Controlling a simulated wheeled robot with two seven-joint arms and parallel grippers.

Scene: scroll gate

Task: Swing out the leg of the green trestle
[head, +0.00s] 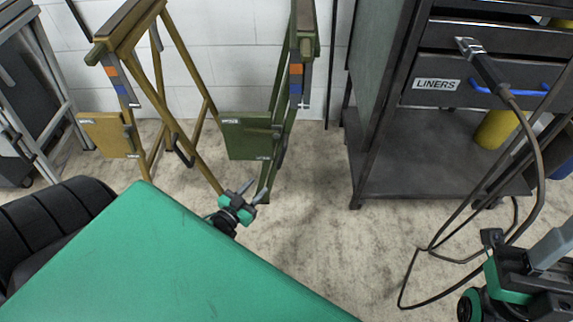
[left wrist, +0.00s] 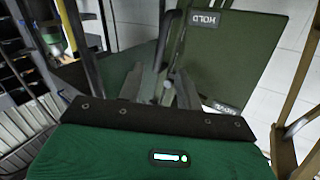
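The green trestle (head: 305,40) stands upright against the white wall, with a green board (head: 245,137) low on its left side. The board also shows in the left wrist view (left wrist: 235,55), with labels, one reading HOLD. A narrow green leg runs down beside the board. My left gripper (head: 256,190) is near the foot of that leg, just below the board. Its two grey fingers are apart, also in the left wrist view (left wrist: 174,90). A green bar passes close to them; I cannot tell whether it lies between them. My right gripper (head: 520,262) is at the lower right, partly cut off.
An ochre trestle (head: 126,38) with a small board stands to the left. A dark cart (head: 435,160) labelled LINERS stands to the right, with a cable hanging in front. Black rounded objects (head: 50,218) lie at far left. Floor between green trestle and cart is clear.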

